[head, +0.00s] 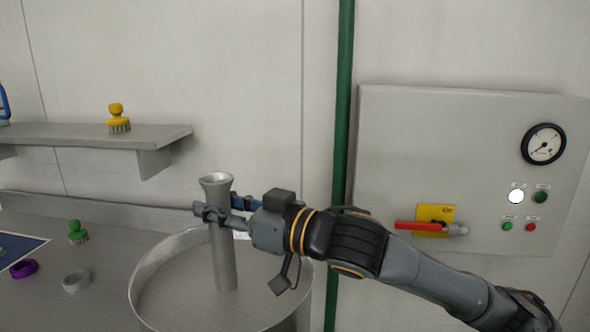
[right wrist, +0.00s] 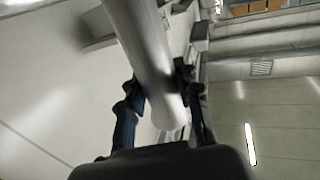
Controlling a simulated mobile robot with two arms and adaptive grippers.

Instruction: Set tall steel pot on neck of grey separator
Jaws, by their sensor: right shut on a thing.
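The tall steel pot (head: 225,262) is a slim, shiny cylinder with a flared open mouth, nearly upright in the head view. My right gripper (head: 210,211) is shut on it just below the mouth. In the right wrist view the pot (right wrist: 145,55) runs between the two fingers. In the head view its lower end shows inside the outline of a wide round steel vessel (head: 146,274); I cannot tell whether it touches the floor there. No neck or grey separator can be made out for certain. My left gripper is not in view.
A steel counter (head: 105,225) at left holds a green brush (head: 77,232), a purple ring (head: 24,268) and a grey ring (head: 76,281). A shelf (head: 165,137) carries a yellow brush (head: 117,118). A green pipe (head: 343,100) and control panel (head: 440,130) stand behind my right arm.

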